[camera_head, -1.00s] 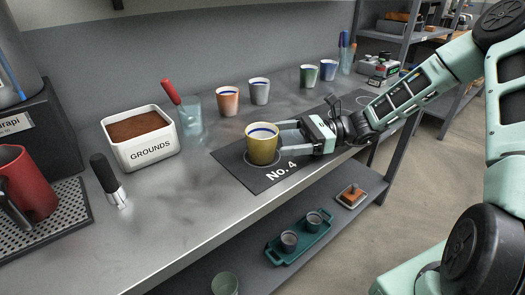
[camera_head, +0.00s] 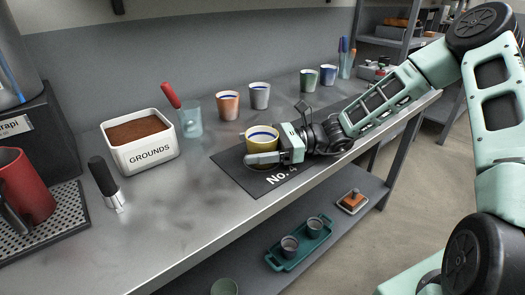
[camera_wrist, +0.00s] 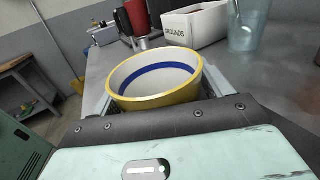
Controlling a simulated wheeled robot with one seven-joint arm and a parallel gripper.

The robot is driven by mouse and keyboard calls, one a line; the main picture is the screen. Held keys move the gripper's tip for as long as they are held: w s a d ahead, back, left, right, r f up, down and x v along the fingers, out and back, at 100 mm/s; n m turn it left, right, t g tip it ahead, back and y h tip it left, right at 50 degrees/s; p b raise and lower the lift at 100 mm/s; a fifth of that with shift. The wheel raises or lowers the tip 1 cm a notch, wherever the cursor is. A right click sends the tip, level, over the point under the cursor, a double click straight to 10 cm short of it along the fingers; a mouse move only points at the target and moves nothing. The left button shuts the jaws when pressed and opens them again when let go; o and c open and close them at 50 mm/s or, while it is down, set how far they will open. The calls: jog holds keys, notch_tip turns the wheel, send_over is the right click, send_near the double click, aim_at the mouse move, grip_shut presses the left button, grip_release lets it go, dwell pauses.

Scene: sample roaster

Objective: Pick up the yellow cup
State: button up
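The yellow cup (camera_head: 261,137) has a blue band inside its rim and stands upright on the dark "No. 4" mat (camera_head: 232,164). My gripper (camera_head: 249,150) is around the cup from the right, with one finger across its near side and the other mostly hidden behind it. In the wrist view the empty-looking cup (camera_wrist: 155,76) sits between the two fingers (camera_wrist: 158,92), close to the palm. The fingers look open, with narrow gaps at the cup's sides. The cup's lower part is largely hidden.
An orange cup (camera_head: 228,105), a grey cup (camera_head: 260,95) and a glass with a red-handled tool (camera_head: 191,122) stand behind. The grounds bin (camera_head: 148,152) and a black-handled tool (camera_head: 106,182) are left. A teal tray (camera_head: 290,262) lies on the lower shelf.

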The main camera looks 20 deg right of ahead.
jog(key=c, duration=0.8)
jog(key=shift+r, duration=0.1)
